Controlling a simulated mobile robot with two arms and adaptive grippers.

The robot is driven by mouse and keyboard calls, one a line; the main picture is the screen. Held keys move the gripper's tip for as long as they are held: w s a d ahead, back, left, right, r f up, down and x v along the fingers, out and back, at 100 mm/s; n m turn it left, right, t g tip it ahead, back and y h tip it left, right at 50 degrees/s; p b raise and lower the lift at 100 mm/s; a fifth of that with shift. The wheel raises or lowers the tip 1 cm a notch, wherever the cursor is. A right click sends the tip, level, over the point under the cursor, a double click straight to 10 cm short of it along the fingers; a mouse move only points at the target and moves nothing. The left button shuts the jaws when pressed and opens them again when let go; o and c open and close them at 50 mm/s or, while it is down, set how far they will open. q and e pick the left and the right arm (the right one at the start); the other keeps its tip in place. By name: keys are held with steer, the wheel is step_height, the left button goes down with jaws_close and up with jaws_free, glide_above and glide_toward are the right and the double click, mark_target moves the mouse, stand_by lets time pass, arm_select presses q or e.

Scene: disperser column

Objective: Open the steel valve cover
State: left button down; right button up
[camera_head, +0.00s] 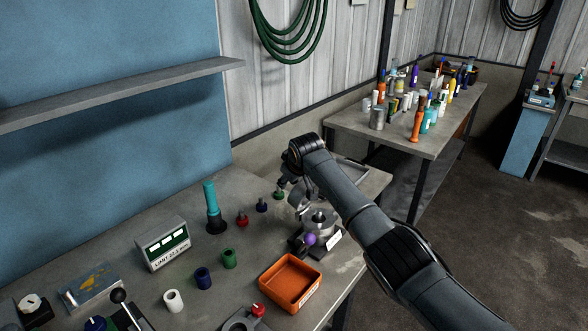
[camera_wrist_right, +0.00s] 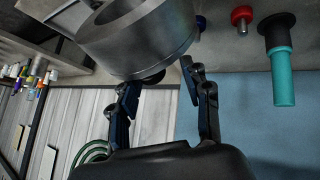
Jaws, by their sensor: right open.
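The steel valve (camera_head: 320,222) stands on a dark base with a white label, near the right edge of the workbench. A purple ball knob (camera_head: 310,239) is at its front. My right gripper (camera_head: 292,198) is just behind and left of the steel valve, partly hidden by my own arm. My left gripper is out of view.
An orange tray (camera_head: 291,283) stands in front of the valve. A teal-handled tool (camera_head: 212,205), red knob (camera_head: 242,219) and display box (camera_head: 162,243) are to the left. Green (camera_head: 229,258), navy (camera_head: 203,278) and white (camera_head: 173,300) cylinders stand nearer. A grey shelf (camera_head: 110,95) overhangs the back left.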

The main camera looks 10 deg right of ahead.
steer(key=v, duration=1)
steer(key=shift+a, duration=0.15)
